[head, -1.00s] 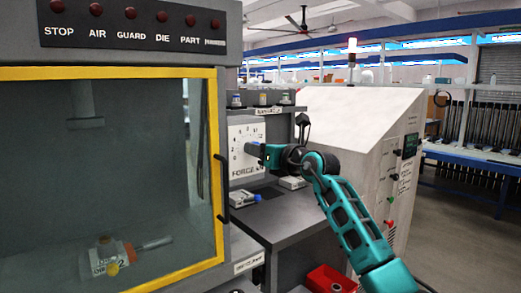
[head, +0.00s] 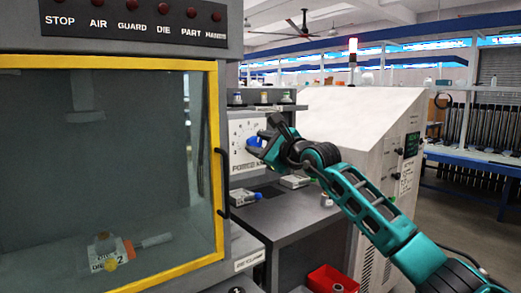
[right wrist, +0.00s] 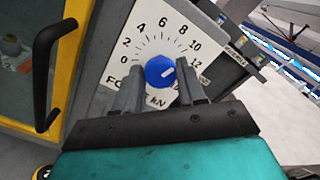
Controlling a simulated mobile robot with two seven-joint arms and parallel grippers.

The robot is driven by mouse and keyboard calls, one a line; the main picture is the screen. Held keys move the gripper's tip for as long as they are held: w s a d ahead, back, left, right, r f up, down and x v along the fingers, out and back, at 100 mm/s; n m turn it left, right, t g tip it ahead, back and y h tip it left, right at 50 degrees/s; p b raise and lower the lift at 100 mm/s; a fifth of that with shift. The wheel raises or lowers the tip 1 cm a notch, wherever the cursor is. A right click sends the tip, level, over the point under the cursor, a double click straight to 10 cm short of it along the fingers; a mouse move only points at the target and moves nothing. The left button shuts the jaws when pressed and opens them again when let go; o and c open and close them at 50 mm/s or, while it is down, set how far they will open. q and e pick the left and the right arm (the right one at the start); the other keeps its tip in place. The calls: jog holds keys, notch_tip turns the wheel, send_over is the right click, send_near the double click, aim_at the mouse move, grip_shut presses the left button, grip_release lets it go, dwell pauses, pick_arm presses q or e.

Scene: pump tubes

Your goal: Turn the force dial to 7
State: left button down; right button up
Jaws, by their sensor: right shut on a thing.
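The force dial is a white panel with black numbers from 0 to 12 and a blue knob (right wrist: 160,71) in its middle. In the right wrist view the knob's white mark points right and slightly up, toward the high end near 12. The knob also shows in the head view (head: 254,141). My right gripper (right wrist: 159,74) has one finger on each side of the knob and is shut on it; it also shows in the head view (head: 259,146). My left gripper is not in view.
The yellow-framed guard door (head: 213,165) with a black handle (head: 223,183) stands left of the dial. A red bin (head: 331,280) is lower down. A white slanted cabinet (head: 350,115) stands to the right.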

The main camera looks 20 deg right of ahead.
jog(key=n+b, duration=0.1)
jog(key=n, duration=0.1)
jog(key=shift+f+n, duration=0.15)
jog(key=shift+n, duration=0.25)
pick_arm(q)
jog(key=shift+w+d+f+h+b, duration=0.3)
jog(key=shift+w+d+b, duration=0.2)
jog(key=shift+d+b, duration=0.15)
pick_arm(e)
jog(key=shift+n, duration=1.6)
jog(key=o, duration=1)
jog(key=shift+o, duration=0.2)
jog(key=shift+s, duration=0.1)
